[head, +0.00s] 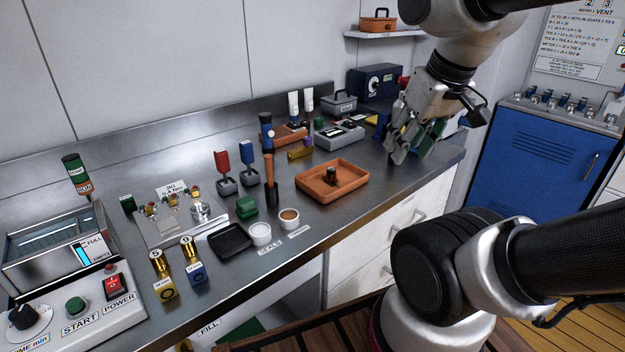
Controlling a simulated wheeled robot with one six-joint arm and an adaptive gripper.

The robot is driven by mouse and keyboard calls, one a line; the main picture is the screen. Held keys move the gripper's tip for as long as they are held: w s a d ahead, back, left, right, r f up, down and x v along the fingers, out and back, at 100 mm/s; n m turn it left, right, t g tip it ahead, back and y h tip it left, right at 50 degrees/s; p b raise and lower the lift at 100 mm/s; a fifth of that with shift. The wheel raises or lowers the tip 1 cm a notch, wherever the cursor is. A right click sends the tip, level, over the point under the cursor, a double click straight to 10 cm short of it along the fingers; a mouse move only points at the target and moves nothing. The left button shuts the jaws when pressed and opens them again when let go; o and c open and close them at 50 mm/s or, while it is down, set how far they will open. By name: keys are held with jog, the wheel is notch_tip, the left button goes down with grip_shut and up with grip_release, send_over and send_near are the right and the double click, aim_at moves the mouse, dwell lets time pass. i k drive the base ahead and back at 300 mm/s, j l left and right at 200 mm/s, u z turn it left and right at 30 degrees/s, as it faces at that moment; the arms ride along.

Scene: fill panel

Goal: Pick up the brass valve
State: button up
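Which item is the brass valve is not certain. A brass cylinder (298,155) with a purple end lies near the middle of the bench. Smaller brass pieces (150,209) sit on a metal jig plate (172,228). My gripper (408,150) is over the right end of the bench, far from the left fittings. Green and yellow items show behind or between its fingers; whether it holds anything is unclear.
An orange tray (343,188) holds a small dark part. A black tray (231,243), white cups (260,233), red and blue-handled tools, and an orange-handled tool (270,180) crowd the middle. An ultrasonic-type bath (60,240) stands left. A blue cabinet (530,160) stands right.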

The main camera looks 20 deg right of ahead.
aim_at(331, 174)
jog(key=i+l+u, duration=0.1)
jog(key=l+u, duration=0.2)
jog(key=l, duration=0.5)
jog(key=l+u, duration=0.3)
jog(key=l, duration=0.5)
